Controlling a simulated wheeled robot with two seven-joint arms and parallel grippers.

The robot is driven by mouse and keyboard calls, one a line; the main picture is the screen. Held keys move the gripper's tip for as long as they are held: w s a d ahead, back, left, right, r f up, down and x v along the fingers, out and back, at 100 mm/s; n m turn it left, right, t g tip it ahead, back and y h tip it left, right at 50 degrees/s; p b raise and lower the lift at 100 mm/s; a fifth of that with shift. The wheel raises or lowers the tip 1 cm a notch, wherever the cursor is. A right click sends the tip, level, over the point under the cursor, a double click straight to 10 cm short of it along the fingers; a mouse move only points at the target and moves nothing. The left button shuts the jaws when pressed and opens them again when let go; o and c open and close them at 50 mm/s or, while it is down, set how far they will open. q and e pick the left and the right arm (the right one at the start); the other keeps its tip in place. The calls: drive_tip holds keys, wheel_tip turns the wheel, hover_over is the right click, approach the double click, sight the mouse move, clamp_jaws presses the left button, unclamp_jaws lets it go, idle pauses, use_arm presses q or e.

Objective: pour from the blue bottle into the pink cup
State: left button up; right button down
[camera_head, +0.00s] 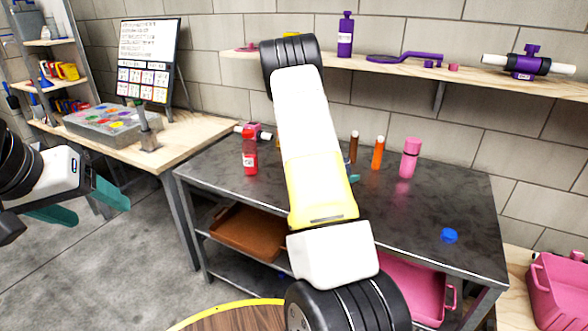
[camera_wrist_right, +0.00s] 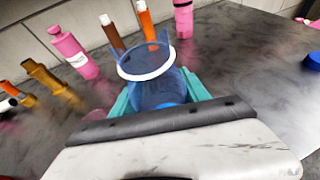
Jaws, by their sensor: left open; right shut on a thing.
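My right gripper (camera_wrist_right: 165,98) is shut on the see-through blue bottle (camera_wrist_right: 155,88), which has a white ring near its top. In the head view my right arm hides most of this bottle and gripper. A tall pink container (camera_head: 410,157), perhaps the pink cup, stands upright at the back right of the dark table; it also shows in the right wrist view (camera_wrist_right: 183,18). A pink labelled bottle (camera_wrist_right: 72,50) stands further left in the wrist view. My left gripper (camera_head: 95,203) is open and empty over the floor, left of the table.
A brown bottle (camera_head: 353,147) and an orange bottle (camera_head: 377,153) stand at the table's back, with a red bottle (camera_head: 250,152) to the left. A blue cap (camera_head: 449,235) lies on the right part of the dark table (camera_head: 430,205). The table around the cap is clear.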

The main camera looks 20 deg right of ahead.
drive_tip(key=shift+w+a+n, duration=0.1)
drive_tip(key=shift+n, duration=0.2)
drive_tip(key=shift+w+a+r+n+g+h, duration=0.1)
drive_tip(key=shift+w+r+n+g+h, duration=0.1)
drive_tip(key=shift+n+g+h, duration=0.4)
drive_tip(key=shift+w+a+r+n+g+h, duration=0.15)
drive_tip(key=shift+w+r+n+g, duration=0.1)
drive_tip(key=shift+n, duration=0.7)
drive_tip(key=shift+w+a+r+n+g+h, duration=0.1)
drive_tip(key=shift+w+r+n+g+h, duration=0.1)
drive_tip(key=shift+n+g+h, duration=0.4)
drive_tip(key=shift+s+d+n+g+h, duration=0.15)
drive_tip(key=shift+s+n+h, duration=0.1)
drive_tip(key=shift+n, duration=0.45)
drive_tip(key=shift+s+d+n+g+h, duration=0.1)
drive_tip(key=shift+s+n, duration=0.1)
drive_tip(key=shift+n, duration=0.45)
drive_tip(key=shift+s+d+f+n+h+p, duration=0.1)
drive_tip(key=shift+f+n+h+p, duration=0.1)
drive_tip(key=shift+f+n, duration=0.3)
drive_tip(key=shift+s+f+n+h+p, duration=0.1)
drive_tip(key=shift+f+n+h, duration=0.1)
drive_tip(key=shift+f, duration=0.45)
